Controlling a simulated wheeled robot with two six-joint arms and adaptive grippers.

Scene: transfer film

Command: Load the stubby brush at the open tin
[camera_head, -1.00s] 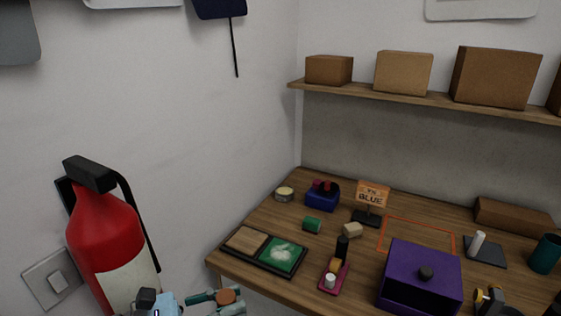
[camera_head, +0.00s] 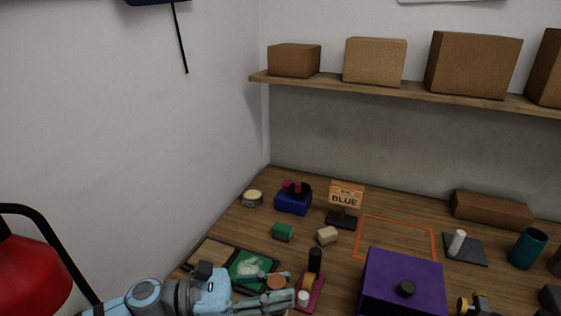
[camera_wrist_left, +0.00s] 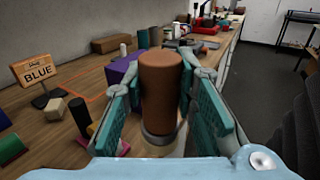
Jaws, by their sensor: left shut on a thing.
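My left gripper (camera_head: 292,290) is shut on the stubby brush (camera_head: 277,282). In the left wrist view the brush (camera_wrist_left: 160,80) is a thick brown cylinder with a metal band at its lower end, held upright between the teal finger pads (camera_wrist_left: 165,105). In the head view the gripper appears over the table's front left, in front of the black-framed board (camera_head: 246,268) and pink tray (camera_head: 316,295). A small round tin (camera_head: 252,199) with a cream top stands at the back left, apart from the gripper. My right gripper is out of view.
A blue box (camera_head: 292,205) with red and dark pieces stands beside the tin. A purple box (camera_head: 402,275) stands right. The orange-outlined area (camera_head: 396,239) is clear.

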